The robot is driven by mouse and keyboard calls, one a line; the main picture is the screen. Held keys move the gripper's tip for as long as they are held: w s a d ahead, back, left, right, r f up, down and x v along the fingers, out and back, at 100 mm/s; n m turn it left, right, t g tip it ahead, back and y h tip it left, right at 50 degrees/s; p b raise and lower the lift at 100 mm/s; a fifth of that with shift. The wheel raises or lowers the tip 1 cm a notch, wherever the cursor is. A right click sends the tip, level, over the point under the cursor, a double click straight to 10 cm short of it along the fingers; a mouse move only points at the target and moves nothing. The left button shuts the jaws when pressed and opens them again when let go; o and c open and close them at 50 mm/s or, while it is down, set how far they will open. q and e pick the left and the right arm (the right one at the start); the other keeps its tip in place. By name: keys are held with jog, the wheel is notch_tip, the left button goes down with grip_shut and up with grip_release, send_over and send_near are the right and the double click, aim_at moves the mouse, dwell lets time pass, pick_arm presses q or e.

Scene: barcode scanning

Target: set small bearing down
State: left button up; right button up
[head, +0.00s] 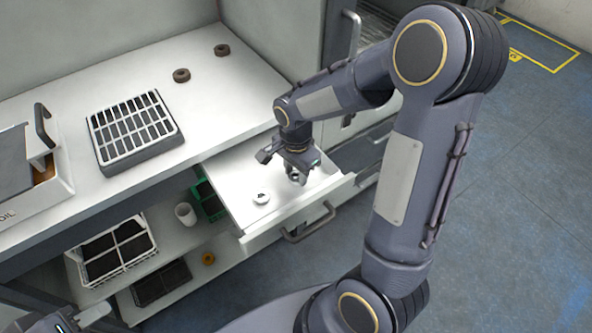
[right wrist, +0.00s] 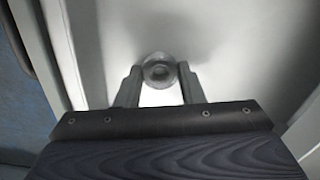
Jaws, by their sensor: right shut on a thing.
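My right gripper (head: 297,177) reaches down into the open white drawer (head: 228,187). In the right wrist view its two fingers (right wrist: 160,88) are shut on a small round metal bearing (right wrist: 160,72), with the pale drawer floor behind it. I cannot tell whether the bearing touches the floor. Another small round metal piece (head: 261,198) lies on the drawer floor, left of the gripper in the head view. My left gripper (head: 92,316) shows only in part at the lower left edge, and its opening is unclear.
Two dark rings, one (head: 181,75) nearer than the other (head: 222,50), lie on the worktop. A slotted rack (head: 135,130) stands there too. Below are a white cup (head: 185,214), a green bin (head: 208,200) and a white crate (head: 110,250). The drawer floor around the gripper has free room.

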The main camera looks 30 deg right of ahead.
aim_at(296, 175)
jog(key=o, duration=1)
jog(key=shift+f, duration=0.1)
jog(key=shift+r+p, duration=0.3)
jog(key=shift+w+r, duration=0.1)
jog(key=shift+r, duration=0.25)
notch_tip(296, 175, up, 10)
jog(key=r+p, duration=0.1)
jog(key=s+a+r+n+t+y, duration=0.1)
jog(key=s+a+n+t+y, duration=0.1)
jog(key=s+n, duration=0.4)
jog(key=s+a+r+n+t+y, duration=0.1)
jog(key=s+a+n+t, duration=0.1)
jog(key=s+n, duration=0.5)
jog(key=s+t, duration=0.1)
jog(key=s, duration=0.3)
jog(key=shift+a+r+t+y, duration=0.15)
jog(key=shift+r+t+y, duration=0.15)
jog(key=shift+y, duration=0.1)
